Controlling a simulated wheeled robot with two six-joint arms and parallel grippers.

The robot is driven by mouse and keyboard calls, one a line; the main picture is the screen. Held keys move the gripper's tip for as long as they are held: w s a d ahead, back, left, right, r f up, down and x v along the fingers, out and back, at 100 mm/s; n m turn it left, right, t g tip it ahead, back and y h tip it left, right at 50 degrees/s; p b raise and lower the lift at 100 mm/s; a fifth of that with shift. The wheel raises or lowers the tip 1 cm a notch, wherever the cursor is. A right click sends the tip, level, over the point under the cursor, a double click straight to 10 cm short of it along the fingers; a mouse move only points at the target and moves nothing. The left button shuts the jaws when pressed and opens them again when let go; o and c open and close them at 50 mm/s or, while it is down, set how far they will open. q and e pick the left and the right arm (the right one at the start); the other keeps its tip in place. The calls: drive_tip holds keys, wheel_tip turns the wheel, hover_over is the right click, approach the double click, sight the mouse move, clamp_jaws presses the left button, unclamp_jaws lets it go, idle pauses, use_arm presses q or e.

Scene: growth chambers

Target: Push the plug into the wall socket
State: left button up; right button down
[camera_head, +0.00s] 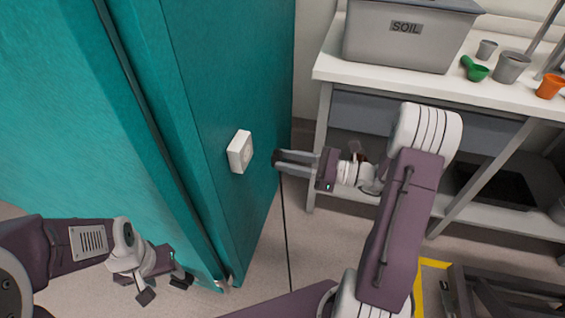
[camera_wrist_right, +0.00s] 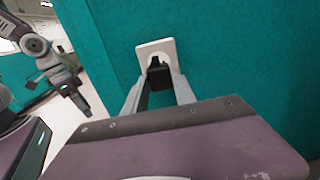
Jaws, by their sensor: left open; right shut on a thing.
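The white wall socket (camera_head: 240,152) is fixed to the side of the teal cabinet; it also shows in the right wrist view (camera_wrist_right: 143,49). My right gripper (camera_head: 279,160) is shut on the black plug (camera_head: 276,158), to the right of the socket. In the head view a small gap shows between plug and socket. In the right wrist view the plug (camera_wrist_right: 158,75) sits between the fingertips and overlaps the socket's face, partly hiding it. A thin black cord hangs from the plug. My left gripper (camera_head: 163,287) is open and empty, low at the left.
The teal cabinet (camera_head: 215,75) fills the left. A white bench (camera_head: 345,67) at the right holds a grey soil bin (camera_head: 405,40), a green scoop (camera_head: 475,69) and several pots. Grey floor is open between cabinet and bench.

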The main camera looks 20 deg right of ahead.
drive_tip(key=shift+s, duration=0.1)
drive_tip(key=b+x, duration=0.1)
drive_tip(key=x, duration=0.5)
idle(0.4)
drive_tip(key=shift+r+p, duration=0.1)
drive_tip(key=shift+p, duration=0.55)
idle(1.7)
drive_tip(key=shift+w+a, duration=0.3)
drive_tip(key=shift+a, duration=0.1)
idle(0.5)
drive_tip(key=c, duration=0.9)
unclamp_jaws()
drive_tip(key=shift+c, duration=0.2)
